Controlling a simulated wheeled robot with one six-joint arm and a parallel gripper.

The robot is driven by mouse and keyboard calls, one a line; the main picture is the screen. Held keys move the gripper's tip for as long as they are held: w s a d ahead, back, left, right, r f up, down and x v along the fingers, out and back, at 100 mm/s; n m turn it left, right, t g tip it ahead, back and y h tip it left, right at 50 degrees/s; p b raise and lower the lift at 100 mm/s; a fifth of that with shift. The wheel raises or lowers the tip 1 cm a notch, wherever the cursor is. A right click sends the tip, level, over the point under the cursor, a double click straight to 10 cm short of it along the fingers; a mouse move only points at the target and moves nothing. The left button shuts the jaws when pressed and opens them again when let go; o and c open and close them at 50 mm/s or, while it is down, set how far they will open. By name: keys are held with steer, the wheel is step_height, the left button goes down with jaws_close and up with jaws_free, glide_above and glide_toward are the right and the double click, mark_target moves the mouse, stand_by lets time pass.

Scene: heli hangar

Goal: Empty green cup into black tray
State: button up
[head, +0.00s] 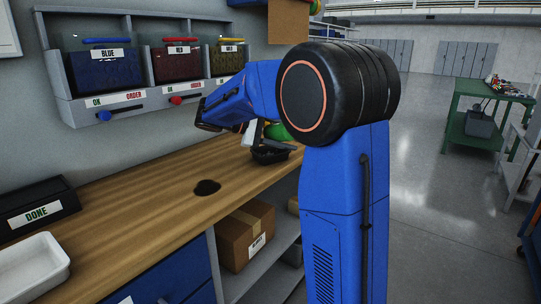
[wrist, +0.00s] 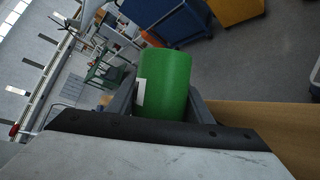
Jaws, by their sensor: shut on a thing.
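The green cup (wrist: 165,82) fills the middle of the wrist view, with a white label on its left side. My gripper (wrist: 163,100) is shut on it, one dark finger on each side. In the head view only part of the green cup (head: 279,132) shows behind my blue arm. It looks tilted, but its mouth and contents are hidden. A black bin marked DONE (head: 38,207) stands at the left of the bench.
The wooden bench (head: 140,215) has a dark round patch (head: 207,187) on it. A white tray (head: 30,268) is at front left. Labelled wall bins (head: 105,68) hang above. A cardboard box (head: 245,235) is on the shelf below. A green table (head: 478,120) stands across open floor.

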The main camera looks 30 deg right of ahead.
steer(key=shift+w+f+n+p, duration=0.15)
steer(key=shift+f+n+p, duration=0.1)
steer(key=shift+n+p, duration=0.1)
steer(key=shift+c, duration=0.2)
stand_by(1.3)
